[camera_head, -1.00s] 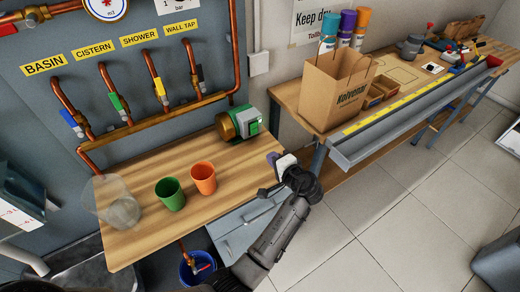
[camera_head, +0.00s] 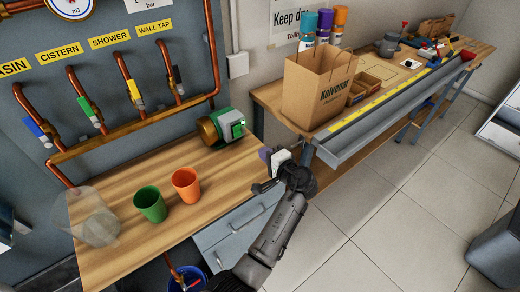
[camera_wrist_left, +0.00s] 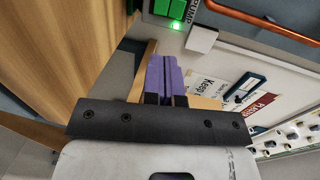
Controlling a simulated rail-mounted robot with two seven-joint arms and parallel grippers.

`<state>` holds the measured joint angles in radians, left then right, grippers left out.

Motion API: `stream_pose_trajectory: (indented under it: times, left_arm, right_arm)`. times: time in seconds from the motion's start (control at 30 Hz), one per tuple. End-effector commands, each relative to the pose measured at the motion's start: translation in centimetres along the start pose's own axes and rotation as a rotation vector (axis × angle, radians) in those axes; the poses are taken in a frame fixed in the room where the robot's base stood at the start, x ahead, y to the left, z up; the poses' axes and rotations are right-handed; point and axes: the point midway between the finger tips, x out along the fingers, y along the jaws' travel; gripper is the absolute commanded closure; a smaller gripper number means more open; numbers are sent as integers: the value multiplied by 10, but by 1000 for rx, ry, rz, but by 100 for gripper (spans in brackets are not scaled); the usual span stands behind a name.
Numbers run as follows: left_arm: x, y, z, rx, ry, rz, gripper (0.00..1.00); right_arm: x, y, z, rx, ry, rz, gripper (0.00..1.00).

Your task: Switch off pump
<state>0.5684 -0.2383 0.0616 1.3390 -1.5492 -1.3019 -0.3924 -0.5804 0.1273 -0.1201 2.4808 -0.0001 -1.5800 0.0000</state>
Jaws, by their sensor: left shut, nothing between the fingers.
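The pump (camera_head: 232,126), with a brass-coloured round end and a green and grey body, sits at the back right of the wooden bench. In the left wrist view its green switch (camera_wrist_left: 172,9) shows at the top edge beside the word PUMP, with a small green light glowing. My left gripper (camera_head: 265,154) is below and right of the pump in the head view, near the bench's right edge and apart from the pump. Its purple fingers (camera_wrist_left: 163,73) are shut together with nothing between them. My right gripper is not in view.
Orange (camera_head: 186,184) and green (camera_head: 150,203) cups and a clear container (camera_head: 95,218) stand on the bench (camera_head: 125,175). Copper pipes with coloured valves line the wall behind. A paper bag (camera_head: 318,90) stands on the workbench at right. Open floor lies at right.

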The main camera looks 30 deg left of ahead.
Motion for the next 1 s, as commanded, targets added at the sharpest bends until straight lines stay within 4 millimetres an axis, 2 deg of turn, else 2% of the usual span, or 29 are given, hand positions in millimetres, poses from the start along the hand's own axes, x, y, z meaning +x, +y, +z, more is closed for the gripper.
stream_pose_trajectory:
  times: [0.3, 0.5, 0.7, 1.0]
  left_arm:
    - [61, 2, 1, 0, -3, -1, 100]
    - [93, 2, 0, 0, -2, -2, 100]
    - [114, 2, 1, 1, -2, 0, 100]
    - [123, 0, 1, 1, -1, 0, 100]
  right_arm:
    - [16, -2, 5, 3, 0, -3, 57]
    - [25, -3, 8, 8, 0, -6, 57]
    - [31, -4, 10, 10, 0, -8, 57]
    - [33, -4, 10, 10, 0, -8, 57]
